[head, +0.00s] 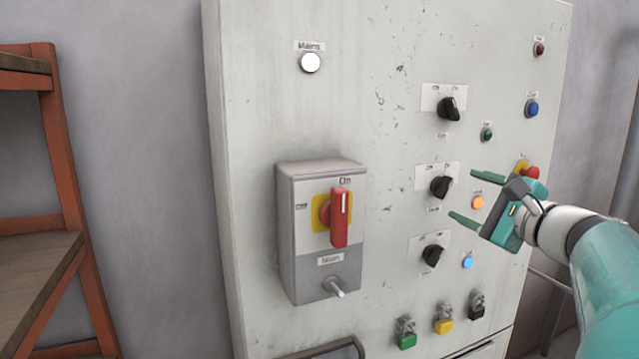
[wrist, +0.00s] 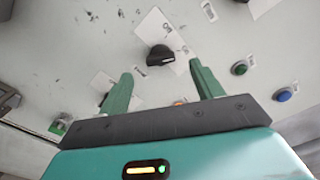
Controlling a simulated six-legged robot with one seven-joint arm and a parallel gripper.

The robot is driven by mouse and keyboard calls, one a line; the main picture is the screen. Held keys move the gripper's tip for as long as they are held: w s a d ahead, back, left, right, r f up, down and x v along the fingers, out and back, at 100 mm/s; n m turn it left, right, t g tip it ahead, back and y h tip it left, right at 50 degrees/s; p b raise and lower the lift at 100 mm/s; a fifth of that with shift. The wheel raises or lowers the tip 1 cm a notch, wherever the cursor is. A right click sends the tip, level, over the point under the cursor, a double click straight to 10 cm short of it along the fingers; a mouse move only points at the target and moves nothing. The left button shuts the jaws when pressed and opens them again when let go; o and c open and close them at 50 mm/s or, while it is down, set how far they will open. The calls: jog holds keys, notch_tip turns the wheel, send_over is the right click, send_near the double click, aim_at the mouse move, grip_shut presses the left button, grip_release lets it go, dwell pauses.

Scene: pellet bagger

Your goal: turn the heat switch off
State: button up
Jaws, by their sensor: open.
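Three black rotary switches sit on the grey cabinet front in a column: a top one (head: 448,108), a middle one (head: 440,187) and a bottom one (head: 432,255). Each has a white label plate; the lettering is too small to tell which is the heat switch. My gripper (head: 462,194) is open and empty, to the right of the middle switch, its fingers pointing at the panel. In the wrist view, the middle switch (wrist: 160,55) shows beyond the gap between my fingertips (wrist: 161,70), with no visible contact. The bottom switch is mostly hidden there.
A red main handle (head: 339,217) on a grey box protrudes left of the switches. An orange lamp (head: 477,202) and a red knob (head: 531,173) lie near my gripper. Several padlocks (head: 443,325) hang below. An orange-framed shelf (head: 75,200) stands at far left.

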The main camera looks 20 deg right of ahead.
aim_at(446, 188)
jog(key=w, duration=0.5)
jog(key=shift+w+a, duration=0.1)
jog(key=shift+w, duration=0.3)
jog(key=c, duration=1)
